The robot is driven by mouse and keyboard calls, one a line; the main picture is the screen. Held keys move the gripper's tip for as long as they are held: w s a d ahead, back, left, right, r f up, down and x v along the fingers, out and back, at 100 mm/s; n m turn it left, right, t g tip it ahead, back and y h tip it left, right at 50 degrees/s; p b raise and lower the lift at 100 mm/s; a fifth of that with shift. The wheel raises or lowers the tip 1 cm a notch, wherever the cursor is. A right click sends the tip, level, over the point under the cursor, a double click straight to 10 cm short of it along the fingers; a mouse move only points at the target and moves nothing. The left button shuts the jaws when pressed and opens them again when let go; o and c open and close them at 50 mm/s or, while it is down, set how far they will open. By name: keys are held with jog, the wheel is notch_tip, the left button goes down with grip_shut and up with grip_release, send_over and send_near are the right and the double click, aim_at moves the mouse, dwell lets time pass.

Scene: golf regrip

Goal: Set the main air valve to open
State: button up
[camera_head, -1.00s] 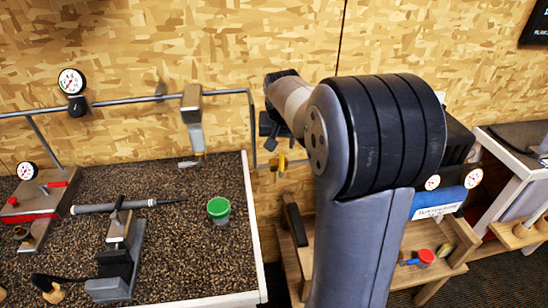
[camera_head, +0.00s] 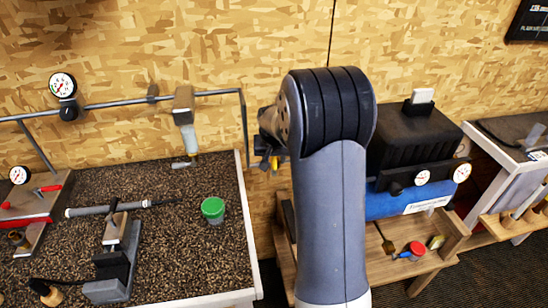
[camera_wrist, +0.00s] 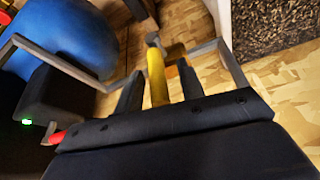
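The yellow valve lever (camera_wrist: 157,82) is in the middle of the wrist view, attached to a grey metal pipe fitting (camera_wrist: 153,40). My gripper (camera_wrist: 161,69) has one dark finger on each side of the lever, with narrow gaps showing, so it looks open around it. In the head view a small bit of the yellow lever (camera_head: 275,163) shows below my gripper (camera_head: 266,151), near the wall at the end of the pipe. My arm hides most of that area in the head view. Which position the valve is in cannot be told.
A blue tank (camera_head: 382,205) with gauges and a black top stands right of my arm on a wooden stand. The grey pipe (camera_head: 115,103) runs along the wall. The workbench (camera_head: 240,220) at left holds tools and a green-lidded cup (camera_head: 213,207).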

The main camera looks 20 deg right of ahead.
jog(key=shift+c, duration=0.4)
grip_shut()
jog(key=shift+d, duration=0.1)
jog(key=shift+s+d+f+m+t+y+b, duration=0.15)
jog(key=shift+d+f+m+t+y+b, duration=0.45)
jog(key=shift+y+b, duration=1.05)
jog(key=shift+s+d+f+m+t+y+b, duration=0.2)
jog(key=shift+d+y+b, duration=0.65)
jog(key=shift+y+b, duration=0.85)
jog(key=shift+s+d+f+m+t+y+b, duration=0.15)
jog(key=shift+d+f+t+y+b, duration=0.5)
jog(key=shift+y+b, duration=1)
jog(key=shift+d+r, duration=0.1)
jog(key=shift+r, duration=0.1)
jog(key=shift+o, duration=0.4)
grip_release()
